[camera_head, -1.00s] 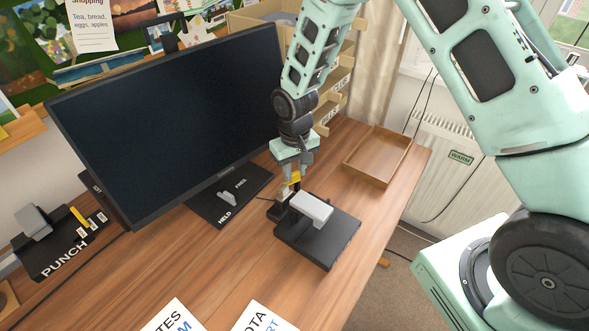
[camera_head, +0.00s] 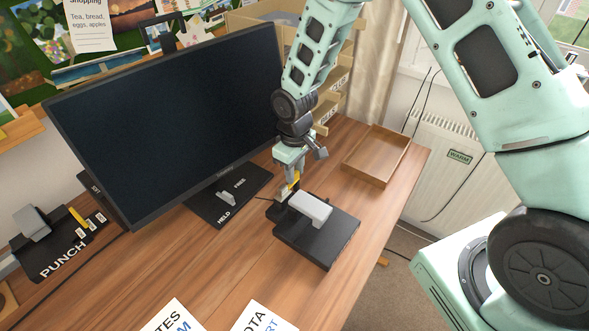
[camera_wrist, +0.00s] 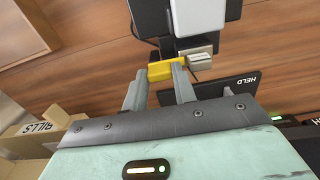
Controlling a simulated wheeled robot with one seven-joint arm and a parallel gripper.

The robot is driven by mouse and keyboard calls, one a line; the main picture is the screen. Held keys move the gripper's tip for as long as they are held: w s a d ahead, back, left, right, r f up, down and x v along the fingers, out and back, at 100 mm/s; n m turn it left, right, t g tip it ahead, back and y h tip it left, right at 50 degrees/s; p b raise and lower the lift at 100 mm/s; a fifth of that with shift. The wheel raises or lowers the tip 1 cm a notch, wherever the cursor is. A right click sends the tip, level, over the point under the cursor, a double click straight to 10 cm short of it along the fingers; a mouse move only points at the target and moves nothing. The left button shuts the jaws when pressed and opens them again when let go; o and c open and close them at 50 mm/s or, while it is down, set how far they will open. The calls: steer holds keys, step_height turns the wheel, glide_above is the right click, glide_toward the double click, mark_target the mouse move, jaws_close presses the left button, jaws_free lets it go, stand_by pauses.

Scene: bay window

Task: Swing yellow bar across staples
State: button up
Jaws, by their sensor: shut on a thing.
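The yellow bar (camera_wrist: 160,71) is between the fingers of my gripper (camera_wrist: 158,80) in the wrist view, beside a small grey block with lettering (camera_wrist: 199,60) too small to read. In the head view the yellow bar (camera_head: 295,181) shows at the tip of my gripper (camera_head: 288,185), at the back edge of a black device (camera_head: 325,240) with a light grey pad (camera_head: 309,209). My gripper is shut on the bar. No staples can be made out.
A monitor (camera_head: 170,120) stands left of my gripper, its base marked HELD and FREE. An empty wooden tray (camera_head: 376,156) lies to the right. A black PUNCH device (camera_head: 60,240) is at far left.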

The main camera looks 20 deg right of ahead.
steer(key=o, duration=1)
steer(key=shift+m, duration=0.3)
